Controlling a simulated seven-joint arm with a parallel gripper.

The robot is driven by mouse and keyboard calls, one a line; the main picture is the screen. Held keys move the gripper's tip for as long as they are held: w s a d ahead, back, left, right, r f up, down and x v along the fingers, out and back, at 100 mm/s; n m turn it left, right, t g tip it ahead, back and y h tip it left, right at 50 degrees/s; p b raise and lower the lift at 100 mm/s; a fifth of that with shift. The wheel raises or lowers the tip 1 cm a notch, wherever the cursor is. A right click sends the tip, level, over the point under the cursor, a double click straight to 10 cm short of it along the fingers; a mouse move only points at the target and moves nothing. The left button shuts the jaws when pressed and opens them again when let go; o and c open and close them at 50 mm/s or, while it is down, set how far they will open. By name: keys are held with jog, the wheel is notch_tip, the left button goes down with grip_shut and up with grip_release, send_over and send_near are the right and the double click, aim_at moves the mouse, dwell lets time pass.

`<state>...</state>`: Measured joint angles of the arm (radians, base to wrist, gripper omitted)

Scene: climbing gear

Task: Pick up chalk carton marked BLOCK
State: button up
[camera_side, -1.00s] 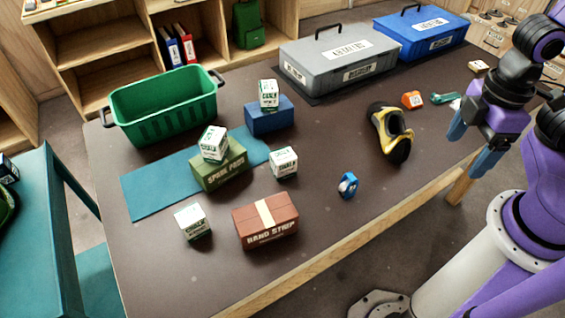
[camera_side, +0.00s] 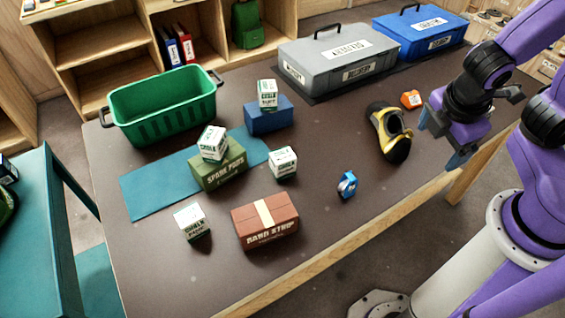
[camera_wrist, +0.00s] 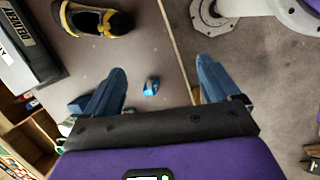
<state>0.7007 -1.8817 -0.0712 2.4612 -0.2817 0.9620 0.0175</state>
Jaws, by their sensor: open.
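Several small white-and-green chalk cartons show in the side view. One carton (camera_side: 267,95) sits on a blue box (camera_side: 268,119), one (camera_side: 213,143) sits on the green SPARE PADS box (camera_side: 219,170), one (camera_side: 283,163) stands on the table right of that box, and one (camera_side: 192,222) stands at the table's front left. Their small print is too fine for me to tell which is marked BLOCK. My gripper (camera_side: 441,137) is open and empty above the table's right edge, well away from the cartons. The wrist view shows its two blue fingers apart (camera_wrist: 160,80).
A green crate (camera_side: 162,112), a grey case (camera_side: 338,62) and a blue case (camera_side: 421,33) stand at the back. The table's front right is clear.

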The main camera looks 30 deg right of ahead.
jog(key=w+a+f+n+t+h, duration=0.3)
jog(key=w+n+t, duration=0.1)
jog(key=w+n, duration=0.15)
jog(key=n+t+y, duration=0.5)
jog(key=n+t, duration=0.3)
jog(key=n, duration=0.6)
send_near(280, 154)
jog(key=x, duration=0.8)
jog(key=f+x, duration=0.1)
jog(key=x, duration=0.2)
jog(key=shift+w+d+f, duration=0.1)
jog(key=shift+w+d, duration=0.1)
jog(key=shift+d, duration=0.1)
jog(key=c, duration=1.1)
